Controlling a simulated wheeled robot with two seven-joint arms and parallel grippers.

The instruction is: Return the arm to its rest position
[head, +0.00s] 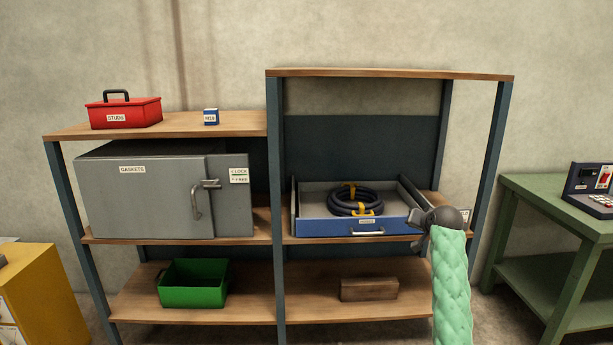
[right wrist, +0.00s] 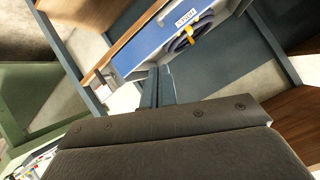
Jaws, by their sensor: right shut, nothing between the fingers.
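My right arm, in a pale green sleeve, rises from the bottom of the head view. My right gripper (head: 428,226) is dark grey and shut with nothing in it. It is in front of the right end of an open blue-fronted drawer (head: 340,229) and covers that corner; I cannot tell whether they touch. The drawer holds a coiled dark hose (head: 355,207) with yellow ties. In the right wrist view the blue drawer front (right wrist: 160,47) and part of the hose (right wrist: 190,35) show beyond my dark gripper body. My left gripper is not in view.
The shelf unit (head: 390,74) holds a grey gaskets cabinet (head: 145,195), a red studs box (head: 125,113), a small blue box (head: 211,117), a green bin (head: 193,284) and a brown block (head: 369,289). A green table (head: 560,205) stands right, a yellow cabinet (head: 40,300) left.

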